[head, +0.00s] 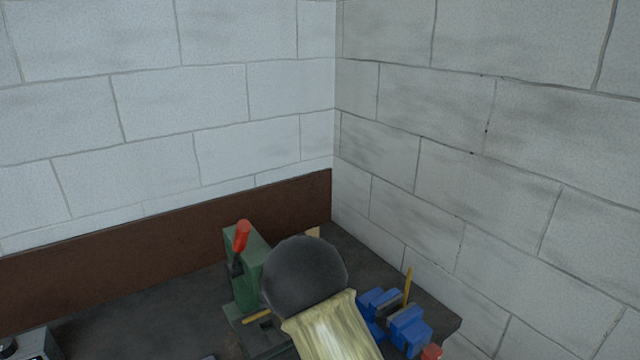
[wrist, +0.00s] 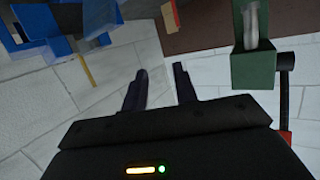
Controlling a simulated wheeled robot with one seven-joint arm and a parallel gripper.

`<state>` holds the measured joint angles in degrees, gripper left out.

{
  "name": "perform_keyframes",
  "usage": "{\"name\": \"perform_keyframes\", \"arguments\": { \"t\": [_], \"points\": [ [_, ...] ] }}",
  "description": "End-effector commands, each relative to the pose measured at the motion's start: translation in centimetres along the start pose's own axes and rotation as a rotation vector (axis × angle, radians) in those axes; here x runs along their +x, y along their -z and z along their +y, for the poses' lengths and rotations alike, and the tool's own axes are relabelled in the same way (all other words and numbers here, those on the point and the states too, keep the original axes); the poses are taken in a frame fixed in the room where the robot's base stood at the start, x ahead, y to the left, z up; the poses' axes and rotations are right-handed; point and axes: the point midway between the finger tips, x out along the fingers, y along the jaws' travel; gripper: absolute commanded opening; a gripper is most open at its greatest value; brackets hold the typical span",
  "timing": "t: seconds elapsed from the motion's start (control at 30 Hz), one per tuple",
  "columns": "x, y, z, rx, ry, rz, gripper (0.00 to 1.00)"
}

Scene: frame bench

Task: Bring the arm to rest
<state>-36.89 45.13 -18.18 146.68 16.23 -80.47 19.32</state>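My gripper (wrist: 160,84) shows in the wrist view with its two dark fingers apart. Only pale wall shows between them, so it is open and holds nothing. In the head view my arm (head: 305,276), with a dark rounded joint and a pale yellowish link, reaches up over the bench from the bottom edge. It hides my gripper there.
A green bench tool (head: 246,262) with a red-handled lever stands left of my arm; it is also in the wrist view (wrist: 252,68). A blue vise (head: 408,330) stands right, also in the wrist view (wrist: 60,22). The dark bench top (head: 150,305) is fairly clear at left. Block walls (head: 470,150) meet behind.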

Motion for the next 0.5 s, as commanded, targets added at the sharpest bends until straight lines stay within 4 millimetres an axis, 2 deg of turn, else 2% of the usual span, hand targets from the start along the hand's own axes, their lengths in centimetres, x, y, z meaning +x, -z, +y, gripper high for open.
{"name": "perform_keyframes", "arguments": {
  "t": [0.27,0.5],
  "points": [
    [-0.3,-2.5,3.6,0.069,-0.085,-0.264,0.29],
    [-2.8,-4.3,5.5,0.087,-0.097,-0.51,0.29]
  ]
}}
